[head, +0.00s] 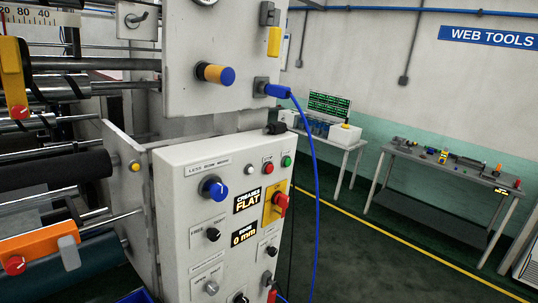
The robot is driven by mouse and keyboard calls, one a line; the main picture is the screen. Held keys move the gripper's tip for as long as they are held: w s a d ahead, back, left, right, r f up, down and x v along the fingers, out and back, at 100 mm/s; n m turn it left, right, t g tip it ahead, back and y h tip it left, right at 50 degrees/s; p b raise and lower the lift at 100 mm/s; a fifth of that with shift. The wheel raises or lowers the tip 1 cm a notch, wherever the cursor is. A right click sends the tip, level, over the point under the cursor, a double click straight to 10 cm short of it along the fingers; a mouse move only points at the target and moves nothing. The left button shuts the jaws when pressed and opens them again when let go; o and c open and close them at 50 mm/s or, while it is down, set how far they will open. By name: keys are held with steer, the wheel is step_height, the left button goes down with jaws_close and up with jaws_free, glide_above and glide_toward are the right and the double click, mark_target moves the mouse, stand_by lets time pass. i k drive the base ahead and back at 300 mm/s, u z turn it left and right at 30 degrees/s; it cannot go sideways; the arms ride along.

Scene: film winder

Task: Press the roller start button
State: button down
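The control panel (190,180) of the film winder stands in the middle of the head view, with its front turned toward me. Near its top right is a green button (286,161). A red button (268,168) sits just left of it, and a white round button or lamp (249,169) lies further left. The small labels by these buttons are too small to read, so I cannot tell which is named roller start. My gripper is not in view, and nothing touches the buttons.
The panel also has a blue knob (213,188), a red switch on a yellow plate (280,203) and several black knobs. A blue cable (315,190) hangs at the panel's right. Rollers (60,175) fill the left. Tool tables stand at the back right; the floor (390,260) between is clear.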

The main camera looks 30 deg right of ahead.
mark_target(287, 163)
steer(key=z, duration=0.4)
steer(key=i, duration=1.3)
steer(key=z, duration=0.85)
